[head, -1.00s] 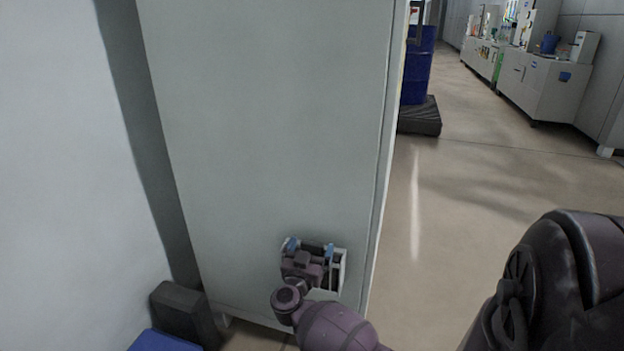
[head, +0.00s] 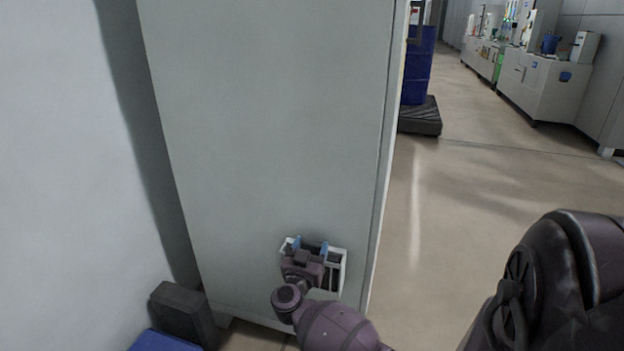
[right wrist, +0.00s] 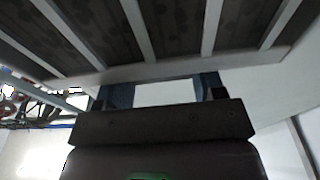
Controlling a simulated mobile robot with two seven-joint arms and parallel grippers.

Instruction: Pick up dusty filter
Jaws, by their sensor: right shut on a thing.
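The dusty filter (head: 338,270) is a white-framed piece with dark panels, low against the front of a tall grey cabinet. My right gripper (head: 310,246) is at the filter, with its blue fingertips at the top left of the frame. In the right wrist view the filter (right wrist: 175,68) spans the top, with white slats and dusty dark grey panels between them. There my right gripper (right wrist: 160,92) is shut on the filter's white edge. The gripper hides part of the filter in the head view. My left gripper is not in view.
The tall grey cabinet (head: 270,130) fills the middle. A dark block (head: 183,312) and a blue object (head: 165,341) lie at the lower left, beside a pale wall. Open floor (head: 480,230) lies to the right, with a blue drum (head: 417,75) further back.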

